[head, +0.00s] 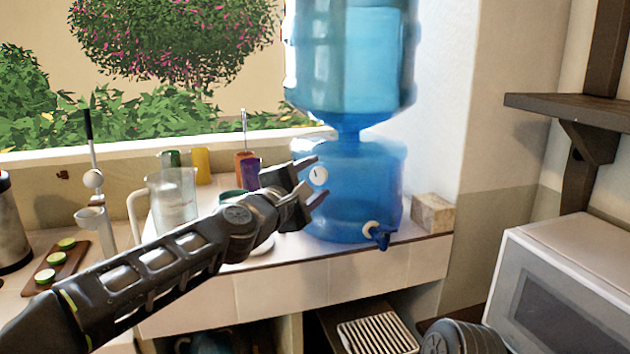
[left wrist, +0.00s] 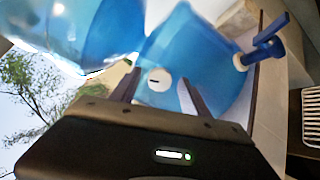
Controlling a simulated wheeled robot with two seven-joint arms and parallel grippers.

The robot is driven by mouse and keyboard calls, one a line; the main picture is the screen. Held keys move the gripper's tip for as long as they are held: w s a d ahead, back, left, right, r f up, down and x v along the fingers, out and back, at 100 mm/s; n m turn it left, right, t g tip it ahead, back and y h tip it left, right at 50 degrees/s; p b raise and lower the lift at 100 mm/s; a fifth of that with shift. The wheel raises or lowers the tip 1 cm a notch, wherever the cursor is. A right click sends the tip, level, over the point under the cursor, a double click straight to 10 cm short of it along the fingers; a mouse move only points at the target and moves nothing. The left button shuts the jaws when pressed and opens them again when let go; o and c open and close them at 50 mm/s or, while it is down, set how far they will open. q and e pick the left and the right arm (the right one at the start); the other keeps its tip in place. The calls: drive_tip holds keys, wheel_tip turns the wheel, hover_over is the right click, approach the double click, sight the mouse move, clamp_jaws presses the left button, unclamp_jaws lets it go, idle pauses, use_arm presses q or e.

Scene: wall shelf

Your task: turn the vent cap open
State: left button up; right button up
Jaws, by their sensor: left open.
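The vent cap (head: 318,176) is a small round white cap with a dark line across it, on the side of the blue lower water container (head: 362,190). The cap also shows in the left wrist view (left wrist: 159,80), in the gap between the fingers and nearer the left one. My left gripper (head: 312,180) is open in front of the cap, one finger above it and one below it in the head view. I cannot tell whether a finger touches it. A blue tap (head: 379,235) sits low on the container. My right gripper is not in view.
A large blue bottle (head: 350,55) stands upside down on the container. A glass pitcher (head: 172,198) and several cups stand left on the counter. A stone block (head: 433,213) is right of the container. A microwave (head: 560,285) and wall shelf (head: 575,108) are at right.

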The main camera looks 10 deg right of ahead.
use_arm(q)
drive_tip(key=b+v, duration=0.3)
drive_tip(key=v, duration=0.4)
